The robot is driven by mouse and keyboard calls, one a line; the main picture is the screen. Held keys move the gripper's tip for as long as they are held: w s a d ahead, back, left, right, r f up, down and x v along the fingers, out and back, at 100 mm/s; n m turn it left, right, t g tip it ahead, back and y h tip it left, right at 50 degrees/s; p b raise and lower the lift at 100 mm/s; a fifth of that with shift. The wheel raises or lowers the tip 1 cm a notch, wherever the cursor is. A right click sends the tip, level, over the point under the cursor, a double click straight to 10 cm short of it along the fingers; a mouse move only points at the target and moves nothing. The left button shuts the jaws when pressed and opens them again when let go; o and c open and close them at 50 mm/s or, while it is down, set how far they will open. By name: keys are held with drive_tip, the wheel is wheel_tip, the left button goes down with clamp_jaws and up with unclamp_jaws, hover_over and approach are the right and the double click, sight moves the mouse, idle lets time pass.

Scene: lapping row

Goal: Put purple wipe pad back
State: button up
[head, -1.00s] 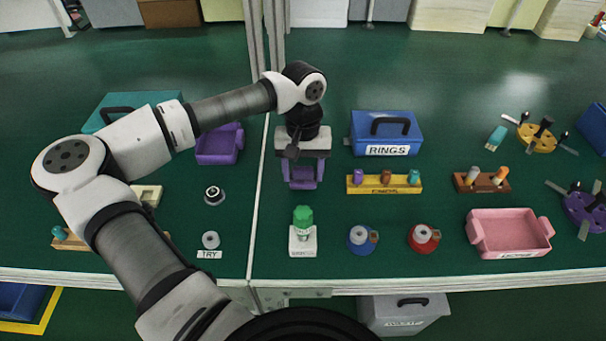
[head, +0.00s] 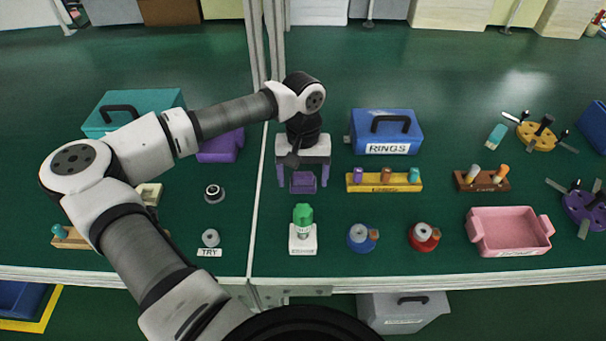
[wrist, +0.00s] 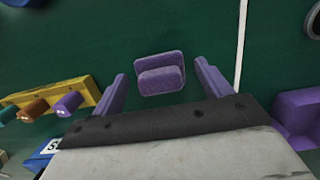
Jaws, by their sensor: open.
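The purple wipe pad (head: 303,183) is a small flat block with a raised grip bar. It appears to rest on the green bench top, and it also shows in the wrist view (wrist: 161,75). My gripper (head: 303,181) has purple fingers standing wide apart. In the wrist view the fingers (wrist: 160,88) are on either side of the pad, with clear green gaps, so they do not touch it. The exact height of the fingertips over the bench is hard to tell.
A purple tray (head: 232,148) sits to the left, partly behind my arm. A blue RINGS box (head: 386,140) and a yellow peg rack (head: 384,187) stand close on the right. A green-topped bottle on a white base (head: 302,238) stands in front. A seam runs left of the gripper.

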wheel_tip(320, 180, up, 12)
drive_tip(key=w+b, duration=0.1)
drive_tip(key=shift+w+b, duration=0.2)
drive_tip(key=shift+b, duration=0.15)
drive_tip(key=shift+s, duration=0.1)
idle(0.3)
